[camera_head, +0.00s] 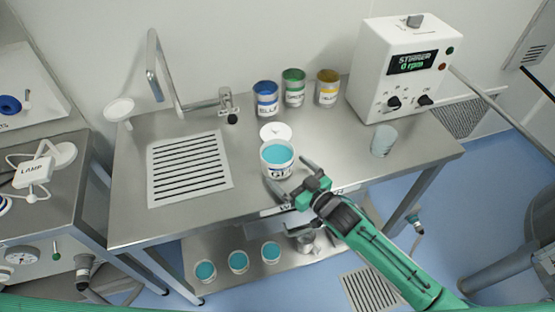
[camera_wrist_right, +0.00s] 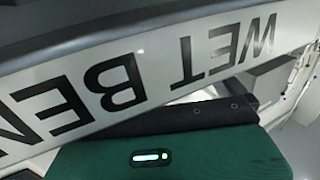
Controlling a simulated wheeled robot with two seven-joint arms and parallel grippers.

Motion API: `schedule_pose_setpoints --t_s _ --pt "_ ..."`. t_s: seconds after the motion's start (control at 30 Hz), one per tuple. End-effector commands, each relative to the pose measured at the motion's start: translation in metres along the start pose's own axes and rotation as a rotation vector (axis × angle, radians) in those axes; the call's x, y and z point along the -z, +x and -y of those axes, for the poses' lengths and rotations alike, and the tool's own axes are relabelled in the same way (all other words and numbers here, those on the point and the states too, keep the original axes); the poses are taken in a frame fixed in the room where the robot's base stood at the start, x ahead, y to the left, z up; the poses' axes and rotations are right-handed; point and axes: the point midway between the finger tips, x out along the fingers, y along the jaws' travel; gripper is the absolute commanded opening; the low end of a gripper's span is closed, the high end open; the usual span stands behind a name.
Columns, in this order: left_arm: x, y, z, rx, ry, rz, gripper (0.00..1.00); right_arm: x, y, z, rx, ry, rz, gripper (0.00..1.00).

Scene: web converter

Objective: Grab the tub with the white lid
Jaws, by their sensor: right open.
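A white tub (camera_head: 277,162) with turquoise contents and dark lettering stands upright and open near the front of the steel bench. A white round lid (camera_head: 275,132) with a small knob is just behind it; I cannot tell whether they touch. My right gripper (camera_head: 287,174) is open at the bench's front edge, its fingers pointing toward the tub's front right side. I cannot tell whether a finger touches the tub. The right wrist view shows the bench's lettered front edge (camera_wrist_right: 150,75) close up and no tub. My left gripper is not in view.
Blue (camera_head: 266,99), green (camera_head: 294,88) and yellow (camera_head: 327,88) cans stand at the back. A stirrer box (camera_head: 385,70) and a pale beaker (camera_head: 383,141) are at the right. Three turquoise tubs (camera_head: 238,261) stand on the lower shelf. A drain grate (camera_head: 188,168) lies left.

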Motion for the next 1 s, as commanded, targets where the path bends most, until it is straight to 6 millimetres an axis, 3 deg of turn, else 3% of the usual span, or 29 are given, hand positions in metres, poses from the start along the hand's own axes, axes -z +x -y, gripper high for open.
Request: schedule_pose_setpoints --t_s 0.07,0.2,0.5,0.53,0.8,1.0 --pt "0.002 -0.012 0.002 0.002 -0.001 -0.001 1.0 0.009 0.014 0.002 0.0 0.0 -0.002 1.0" --pt "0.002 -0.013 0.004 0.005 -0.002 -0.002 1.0 0.005 0.029 0.002 0.0 -0.001 -0.002 1.0" --pt "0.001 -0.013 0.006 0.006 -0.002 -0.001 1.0 0.002 0.033 0.002 0.0 0.0 0.0 1.0" --pt "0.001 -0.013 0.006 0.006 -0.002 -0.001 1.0 0.002 0.033 0.002 0.0 0.0 0.0 0.98" --pt "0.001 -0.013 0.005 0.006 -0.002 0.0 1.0 0.004 0.033 0.002 0.0 0.0 -0.003 0.49" --pt "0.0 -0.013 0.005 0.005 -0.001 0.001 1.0 0.004 0.033 0.002 0.0 -0.001 -0.003 0.49"
